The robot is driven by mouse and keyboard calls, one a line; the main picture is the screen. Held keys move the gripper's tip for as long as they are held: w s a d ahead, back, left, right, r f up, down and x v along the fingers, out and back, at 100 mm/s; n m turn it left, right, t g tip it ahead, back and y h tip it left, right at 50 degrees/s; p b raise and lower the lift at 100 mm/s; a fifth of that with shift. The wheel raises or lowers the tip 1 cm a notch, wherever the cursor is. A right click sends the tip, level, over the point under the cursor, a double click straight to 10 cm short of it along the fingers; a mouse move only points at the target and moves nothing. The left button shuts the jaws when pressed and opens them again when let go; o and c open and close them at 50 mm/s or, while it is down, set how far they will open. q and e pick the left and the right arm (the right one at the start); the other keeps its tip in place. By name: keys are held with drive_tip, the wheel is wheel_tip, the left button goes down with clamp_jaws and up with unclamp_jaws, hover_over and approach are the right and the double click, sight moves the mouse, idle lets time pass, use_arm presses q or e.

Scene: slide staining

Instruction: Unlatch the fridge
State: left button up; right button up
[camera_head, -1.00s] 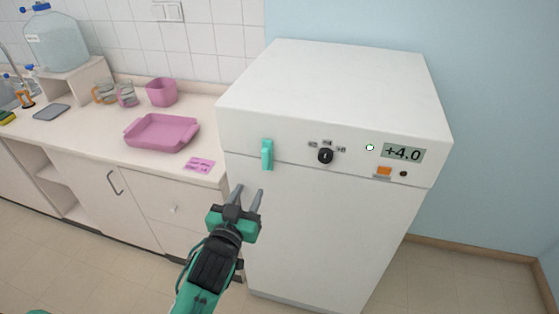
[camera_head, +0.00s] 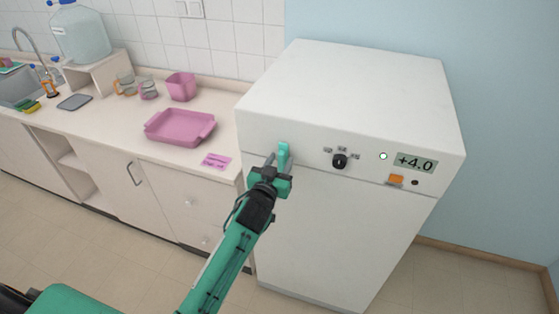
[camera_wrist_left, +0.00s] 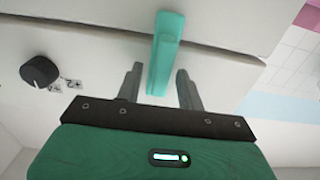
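The white fridge (camera_head: 345,230) stands right of the counter. Its teal latch (camera_head: 284,152) is upright at the top left of the front, across the seam between the top panel and the door. My left gripper (camera_head: 277,162) is at the latch, its fingers open. In the left wrist view the latch (camera_wrist_left: 165,55) lies ahead of and between the two open fingertips (camera_wrist_left: 160,80); I cannot tell whether either finger touches it. My right gripper is not in view.
The fridge panel also has a black knob (camera_head: 340,161), a +4.0 display (camera_head: 415,163) and an orange switch (camera_head: 396,180). On the counter are a pink tray (camera_head: 180,137), a pink cup (camera_head: 181,87) and a pink note (camera_head: 216,161). Floor is clear in front.

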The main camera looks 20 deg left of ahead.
use_arm(q)
drive_tip(key=shift+c, duration=0.2)
drive_tip(key=c, duration=0.7)
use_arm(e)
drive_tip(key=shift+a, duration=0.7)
